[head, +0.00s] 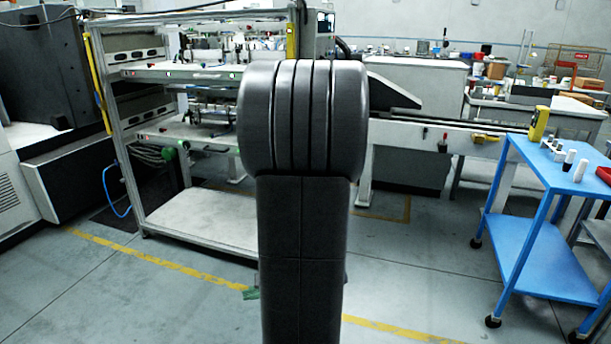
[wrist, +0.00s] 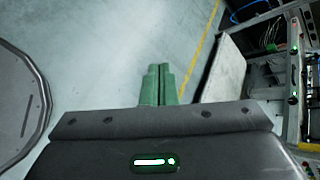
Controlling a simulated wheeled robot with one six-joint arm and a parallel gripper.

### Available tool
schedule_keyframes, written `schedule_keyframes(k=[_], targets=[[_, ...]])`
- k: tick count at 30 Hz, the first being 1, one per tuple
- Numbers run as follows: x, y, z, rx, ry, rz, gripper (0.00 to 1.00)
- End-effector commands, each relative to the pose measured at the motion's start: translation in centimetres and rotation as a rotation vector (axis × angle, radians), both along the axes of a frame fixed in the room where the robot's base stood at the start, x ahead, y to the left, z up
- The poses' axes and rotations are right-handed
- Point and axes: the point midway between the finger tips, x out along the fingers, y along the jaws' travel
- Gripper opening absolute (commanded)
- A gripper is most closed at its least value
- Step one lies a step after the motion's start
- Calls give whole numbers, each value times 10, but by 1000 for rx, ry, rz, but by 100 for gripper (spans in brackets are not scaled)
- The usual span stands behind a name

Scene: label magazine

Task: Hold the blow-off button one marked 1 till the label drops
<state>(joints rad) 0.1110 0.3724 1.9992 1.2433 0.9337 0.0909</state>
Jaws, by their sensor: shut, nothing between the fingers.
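The framed machine (head: 110,110) with two shelf levels stands left of centre in the head view. Its right part is hidden behind my arm. Small green (head: 185,145) and red round parts show on it, too small for any mark to be read. I cannot tell which is button 1, and no label can be made out. In the wrist view, the machine's frame (wrist: 309,95) is at the right edge, with green round parts. My gripper (wrist: 158,68) has green fingers, shut and empty, over bare floor and apart from the machine. A green bit of it (head: 250,293) shows beside my arm in the head view.
A blue cart (head: 540,150) with small bottles on top stands at the right. A long conveyor bench (head: 455,130) runs behind. A low pale platform (head: 200,220) lies at the machine's foot. The floor (head: 120,300) in front, crossed by a yellow line, is clear.

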Motion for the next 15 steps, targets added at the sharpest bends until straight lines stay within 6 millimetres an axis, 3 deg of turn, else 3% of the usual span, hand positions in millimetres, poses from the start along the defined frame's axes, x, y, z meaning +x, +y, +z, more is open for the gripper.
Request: schedule_keyframes(k=[1,6,9,15], targets=[[23,6,-19,72,24,-77,0],[94,15,-42,297,74,-329,0],[126,13,-52,392,92,-439,0],[157,8,-62,489,107,-554,0]])
